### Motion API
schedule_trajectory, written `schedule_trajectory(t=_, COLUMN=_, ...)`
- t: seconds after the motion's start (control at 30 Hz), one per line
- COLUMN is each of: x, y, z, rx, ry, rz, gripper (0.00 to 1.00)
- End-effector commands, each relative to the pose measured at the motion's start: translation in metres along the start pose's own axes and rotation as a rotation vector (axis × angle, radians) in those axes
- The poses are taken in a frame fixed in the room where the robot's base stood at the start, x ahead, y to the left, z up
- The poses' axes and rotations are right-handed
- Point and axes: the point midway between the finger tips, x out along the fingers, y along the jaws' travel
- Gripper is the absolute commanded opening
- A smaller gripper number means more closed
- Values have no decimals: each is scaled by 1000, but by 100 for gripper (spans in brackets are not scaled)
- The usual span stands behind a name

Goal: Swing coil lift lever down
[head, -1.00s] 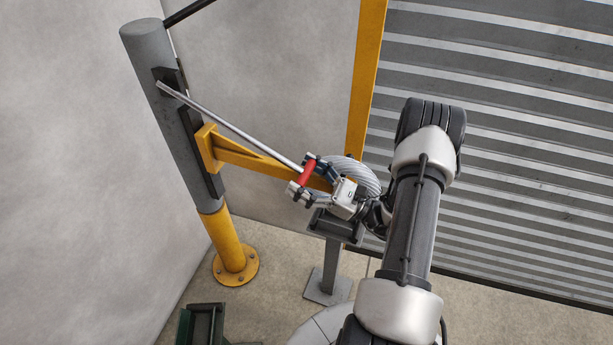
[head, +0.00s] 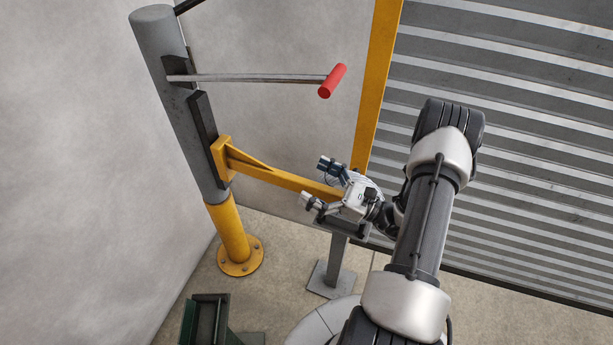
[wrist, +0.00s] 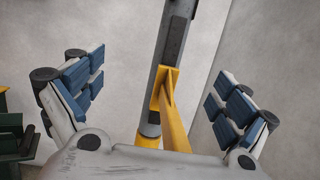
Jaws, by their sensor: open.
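The lift lever (head: 255,78) is a thin grey rod with a red grip (head: 332,81) at its free end. It runs nearly level from a dark bracket on the grey post (head: 180,110) out to the right. My gripper (head: 318,182) is open and empty, well below the red grip and apart from it. It is close to the yellow arm (head: 280,175) in the picture. The coil is mostly hidden behind my gripper. In the wrist view my open fingers (wrist: 160,105) frame the post and the yellow arm, and the lever's grip is not seen.
The post has a yellow bolted base (head: 239,255). A grey stand (head: 334,265) is below my gripper. A dark green box (head: 205,320) is at the lower left. A ribbed metal shutter (head: 540,130) and yellow upright (head: 378,80) are behind. Space between lever and yellow arm is clear.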

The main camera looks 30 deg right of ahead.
Motion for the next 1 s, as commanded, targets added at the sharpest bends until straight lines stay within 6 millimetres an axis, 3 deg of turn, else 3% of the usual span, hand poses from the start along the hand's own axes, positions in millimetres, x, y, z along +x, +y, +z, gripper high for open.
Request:
schedule_trajectory(t=0.2, x=-50, y=-1, z=-1, rx=0, ry=1, rz=-6, gripper=95)
schedule_trajectory(t=0.43, x=-86, y=0, z=-1, rx=1, ry=1, rz=-2, gripper=95)
schedule_trajectory(t=0.83, x=-96, y=0, z=-2, rx=3, ry=2, rz=1, gripper=95)
schedule_trajectory(t=1.0, x=-96, y=0, z=-2, rx=3, ry=2, rz=1, gripper=85)
